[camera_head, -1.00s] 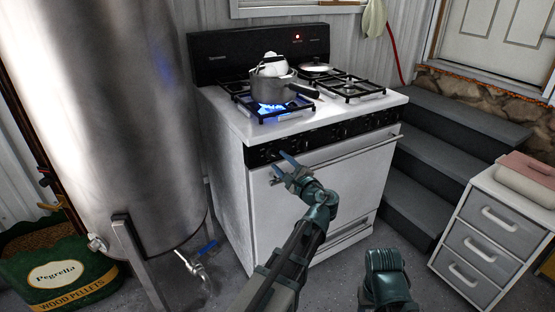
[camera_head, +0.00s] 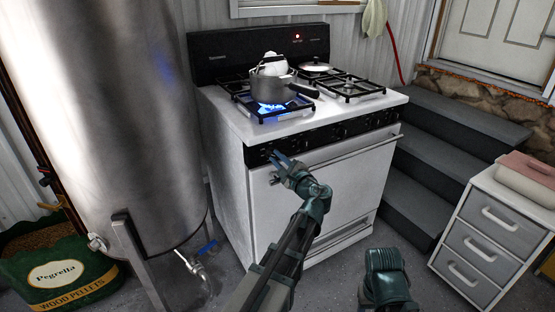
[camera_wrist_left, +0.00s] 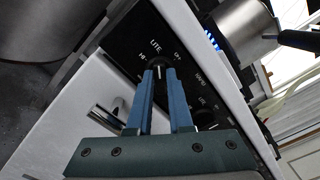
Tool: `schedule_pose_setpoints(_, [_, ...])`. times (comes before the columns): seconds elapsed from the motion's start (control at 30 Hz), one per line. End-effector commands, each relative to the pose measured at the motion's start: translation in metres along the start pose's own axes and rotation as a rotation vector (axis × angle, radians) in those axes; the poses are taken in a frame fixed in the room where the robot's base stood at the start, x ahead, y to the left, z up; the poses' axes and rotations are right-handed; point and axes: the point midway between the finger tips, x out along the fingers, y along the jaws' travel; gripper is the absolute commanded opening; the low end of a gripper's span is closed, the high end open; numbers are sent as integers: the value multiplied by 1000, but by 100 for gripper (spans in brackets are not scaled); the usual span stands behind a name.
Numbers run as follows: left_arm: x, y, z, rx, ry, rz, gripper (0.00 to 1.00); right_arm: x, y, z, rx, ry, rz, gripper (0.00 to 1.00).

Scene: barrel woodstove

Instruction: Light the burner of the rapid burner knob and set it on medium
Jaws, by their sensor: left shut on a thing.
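A white stove (camera_head: 225,180) has a black front panel (camera_head: 350,128) with several knobs. In the left wrist view, my left gripper (camera_wrist_left: 159,70) is shut on the burner knob (camera_wrist_left: 158,65), beside the markings LITE and HI. The fingertips cover part of the knob, and its setting is hard to read. In the head view my left gripper (camera_head: 277,158) reaches the left part of the panel. The front-left burner (camera_head: 270,107) shows a blue flame under a grey saucepan (camera_head: 272,88).
Another knob (camera_wrist_left: 205,117) sits next to the held one. An oven handle (camera_head: 350,148) runs below the panel. A large metal barrel (camera_head: 110,120) stands at left. Dark steps (camera_head: 440,160) and a drawer cabinet (camera_head: 490,230) stand at right.

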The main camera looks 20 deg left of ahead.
Motion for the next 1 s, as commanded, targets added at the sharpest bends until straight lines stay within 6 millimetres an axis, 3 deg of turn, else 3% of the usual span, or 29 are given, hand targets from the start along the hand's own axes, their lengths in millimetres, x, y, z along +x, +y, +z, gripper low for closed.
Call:
schedule_pose_setpoints(0.47, [0,1,0,-98,0,1,0,1,0,0,0,0,0,56])
schedule_pose_setpoints(1.0, [-1,3,-1,-582,0,2,0,3,0,0,0,0,0,56])
